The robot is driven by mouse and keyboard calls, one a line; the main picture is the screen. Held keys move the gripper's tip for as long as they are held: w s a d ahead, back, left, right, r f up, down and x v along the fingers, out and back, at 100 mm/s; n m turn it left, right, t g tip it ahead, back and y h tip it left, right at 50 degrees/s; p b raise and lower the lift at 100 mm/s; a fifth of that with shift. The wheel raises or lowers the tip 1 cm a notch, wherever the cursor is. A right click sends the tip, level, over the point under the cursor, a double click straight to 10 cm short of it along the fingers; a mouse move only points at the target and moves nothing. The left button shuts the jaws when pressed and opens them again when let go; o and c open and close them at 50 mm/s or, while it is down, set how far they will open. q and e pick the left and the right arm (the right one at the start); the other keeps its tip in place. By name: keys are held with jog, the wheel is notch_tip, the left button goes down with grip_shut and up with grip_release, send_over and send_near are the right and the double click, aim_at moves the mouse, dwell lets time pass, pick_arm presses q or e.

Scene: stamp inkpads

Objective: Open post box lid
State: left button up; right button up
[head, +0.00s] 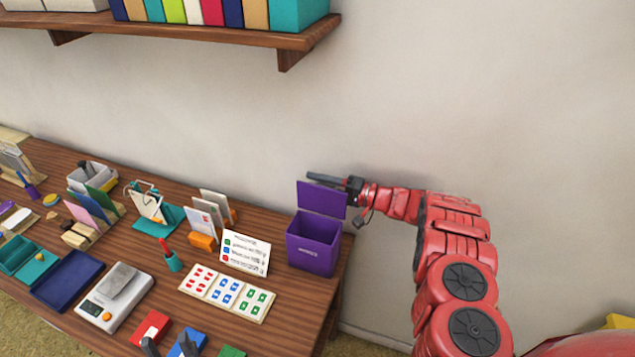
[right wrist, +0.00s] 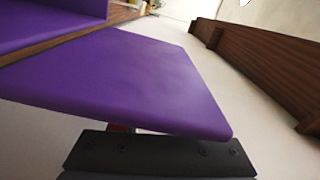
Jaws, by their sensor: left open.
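The purple post box (head: 313,247) stands at the right end of the desk, with its dark inside visible from above. Its purple lid (head: 321,199) stands raised at the back of the box. My right gripper (head: 328,179) is behind the lid's upper edge, its dark fingers pointing left. In the right wrist view the lid (right wrist: 130,80) fills the middle, and a dark finger bar lies just below its edge. Whether the finger touches the lid, and whether the jaws are open or shut, cannot be told. My left gripper is not in view.
The wall is close behind the box. A wooden shelf (head: 180,28) with coloured binders hangs above.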

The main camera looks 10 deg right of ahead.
jog(key=shift+r, duration=0.1)
jog(key=shift+s+d, duration=0.15)
jog(key=shift+d, duration=0.1)
jog(key=p+v, duration=0.3)
jog(key=v, duration=1.3)
jog(key=shift+s+d, duration=0.3)
